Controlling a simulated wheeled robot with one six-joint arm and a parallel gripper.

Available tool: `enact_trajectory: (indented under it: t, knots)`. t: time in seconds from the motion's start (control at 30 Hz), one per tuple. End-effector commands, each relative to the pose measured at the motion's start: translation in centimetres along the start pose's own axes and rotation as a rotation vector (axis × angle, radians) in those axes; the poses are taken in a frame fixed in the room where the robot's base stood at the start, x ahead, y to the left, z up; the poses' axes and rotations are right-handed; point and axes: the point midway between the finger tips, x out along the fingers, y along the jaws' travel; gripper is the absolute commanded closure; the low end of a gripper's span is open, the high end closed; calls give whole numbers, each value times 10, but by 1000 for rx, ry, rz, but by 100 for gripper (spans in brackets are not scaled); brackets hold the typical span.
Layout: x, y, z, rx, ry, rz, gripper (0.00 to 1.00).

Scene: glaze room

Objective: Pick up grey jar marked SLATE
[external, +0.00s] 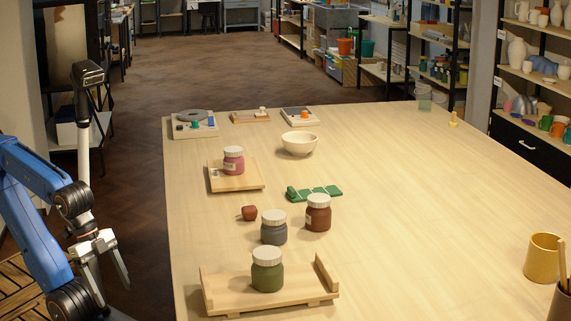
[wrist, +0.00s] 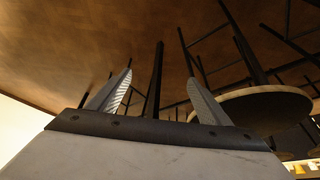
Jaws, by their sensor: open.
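A grey jar (external: 273,232) with a white lid stands upright on the wooden table in the external view. Its label is not readable from here. A brown jar (external: 318,216) stands just to its right, and a green jar (external: 267,275) stands on a wooden tray in front of it. My gripper (external: 91,272) is left of the table, pointing down, apart from every jar. In the wrist view my gripper (wrist: 160,98) has its two fingers spread with nothing between them. No jar shows in the wrist view.
The wooden tray (external: 222,293) has raised ends. A pink jar (external: 233,163) stands on a wooden board (external: 228,184). The table's right half (external: 430,200) is mostly clear.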

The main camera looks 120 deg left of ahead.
Motion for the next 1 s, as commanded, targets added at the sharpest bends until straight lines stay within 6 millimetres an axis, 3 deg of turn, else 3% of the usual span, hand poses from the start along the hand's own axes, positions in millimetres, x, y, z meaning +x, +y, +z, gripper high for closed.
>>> enact_trajectory:
  t: [0.17, 0.27, 0.37, 0.7, 1.0]
  knots:
    - [-5, 0, -3, 0, 1, 0, 28]
    - [-23, 0, -11, 0, 4, 0, 28]
    - [-58, 0, -27, 0, 6, 0, 28]
    - [-213, 0, -95, 0, 4, 0, 28]
    - [-299, 0, -132, 0, 2, 0, 28]
